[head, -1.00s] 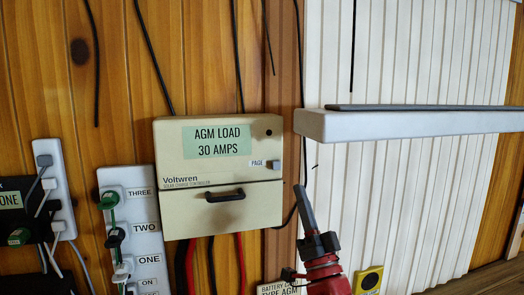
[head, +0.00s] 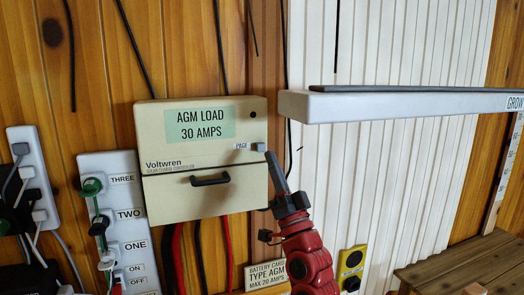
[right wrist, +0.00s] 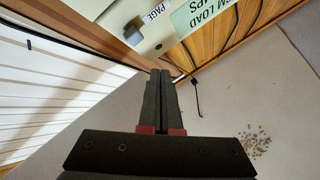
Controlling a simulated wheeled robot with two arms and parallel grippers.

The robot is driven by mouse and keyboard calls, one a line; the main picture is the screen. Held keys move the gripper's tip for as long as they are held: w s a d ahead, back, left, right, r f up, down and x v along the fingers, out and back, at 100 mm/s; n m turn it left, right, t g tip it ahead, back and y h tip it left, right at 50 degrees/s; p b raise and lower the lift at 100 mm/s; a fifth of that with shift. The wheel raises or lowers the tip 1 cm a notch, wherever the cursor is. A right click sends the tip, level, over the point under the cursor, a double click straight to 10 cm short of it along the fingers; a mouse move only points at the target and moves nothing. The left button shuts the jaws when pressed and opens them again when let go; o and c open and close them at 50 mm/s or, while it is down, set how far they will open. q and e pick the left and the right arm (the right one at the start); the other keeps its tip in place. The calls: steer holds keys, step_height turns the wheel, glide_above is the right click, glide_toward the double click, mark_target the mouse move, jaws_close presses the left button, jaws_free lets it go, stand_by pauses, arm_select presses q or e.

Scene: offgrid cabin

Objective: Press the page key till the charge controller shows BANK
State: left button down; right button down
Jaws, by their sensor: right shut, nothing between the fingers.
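The charge controller (head: 158,150) is a cream box marked Voltwren on the wood wall. Its display (head: 200,125) reads AGM LOAD 30 AMPS. The grey page key (head: 259,147) sits at the right of its front, beside the PAGE label; in the right wrist view the PAGE label (right wrist: 155,15) is at the top. My right gripper (head: 270,157) is shut and empty, its tip just below and right of the key in the head view; whether it touches cannot be told. It also shows in the right wrist view (right wrist: 160,75). My left gripper is not in view.
A white shelf-like bar (head: 400,105) juts out right of the controller. A switch strip (head: 120,240) marked ONE, TWO, THREE is at the left. A handle (head: 210,180) is on the controller's lower cover. A battery card (head: 266,274) is below, and a wooden surface (head: 450,265) lower right.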

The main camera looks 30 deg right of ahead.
mark_target(261, 147)
steer(key=shift+w+d+b, duration=0.25)
steer(key=shift+w+b, duration=0.25)
steer(key=shift+w, duration=0.45)
steer(key=shift+w+d+b, duration=0.25)
steer(key=shift+w+b, duration=0.2)
steer(key=shift+w, duration=0.5)
stand_by(0.6)
steer(key=shift+w+d+b, duration=0.1)
steer(key=shift+w+b, duration=0.3)
steer(key=shift+b, duration=0.1)
steer(key=shift+w+d+b, duration=0.1)
steer(key=shift+w+b, duration=0.25)
steer(key=shift+b, duration=0.1)
stand_by(0.4)
steer(key=shift+s, duration=0.1)
steer(key=shift+s+a+p, duration=0.2)
steer(key=shift+s+p, duration=0.1)
steer(key=shift+s, duration=0.4)
